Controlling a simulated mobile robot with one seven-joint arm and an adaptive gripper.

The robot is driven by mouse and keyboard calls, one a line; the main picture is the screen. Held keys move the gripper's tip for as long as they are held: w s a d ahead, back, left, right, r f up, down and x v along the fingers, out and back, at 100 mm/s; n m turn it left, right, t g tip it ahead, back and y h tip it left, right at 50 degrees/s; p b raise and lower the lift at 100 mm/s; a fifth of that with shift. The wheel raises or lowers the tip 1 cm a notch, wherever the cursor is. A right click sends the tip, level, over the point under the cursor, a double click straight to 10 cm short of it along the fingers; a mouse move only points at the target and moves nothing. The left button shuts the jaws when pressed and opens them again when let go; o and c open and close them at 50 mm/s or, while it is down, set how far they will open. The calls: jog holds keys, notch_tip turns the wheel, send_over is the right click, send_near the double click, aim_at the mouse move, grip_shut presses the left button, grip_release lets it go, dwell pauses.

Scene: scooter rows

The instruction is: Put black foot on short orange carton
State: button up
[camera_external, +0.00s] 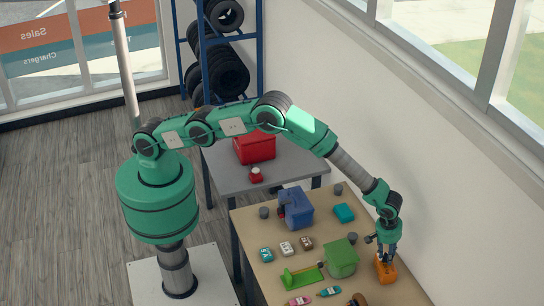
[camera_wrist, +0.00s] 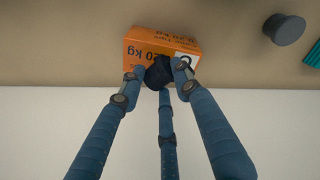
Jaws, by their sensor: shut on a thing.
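The short orange carton (camera_external: 386,273) stands near the right edge of the wooden table. In the wrist view, the carton (camera_wrist: 140,50) has dark printing with "20 kg". My gripper (camera_external: 387,254) points down just over the carton. In the wrist view, my gripper's blue fingers (camera_wrist: 160,75) are closed around a black foot (camera_wrist: 157,72). The foot overlaps the carton's lower edge in that view. I cannot tell whether it touches the carton. The fingers hide part of the foot.
On the table (camera_external: 264,240) are a blue bin (camera_external: 297,207), a green box (camera_external: 342,258), a teal box (camera_external: 344,212) and several dark cylinders, one in the wrist view (camera_wrist: 285,29). A wall (camera_external: 445,200) runs close along the right. Small packs lie left of the green box.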

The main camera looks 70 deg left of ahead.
jog(key=shift+f, duration=0.45)
jog(key=shift+f, duration=0.1)
jog(key=o, duration=1.2)
jog(key=shift+r, duration=0.2)
notch_tip(320, 180, up, 12)
jog(key=s, duration=0.2)
jog(key=shift+a+f+b, duration=0.2)
jog(key=shift+a+b, duration=0.05)
jog(key=shift+b, duration=0.15)
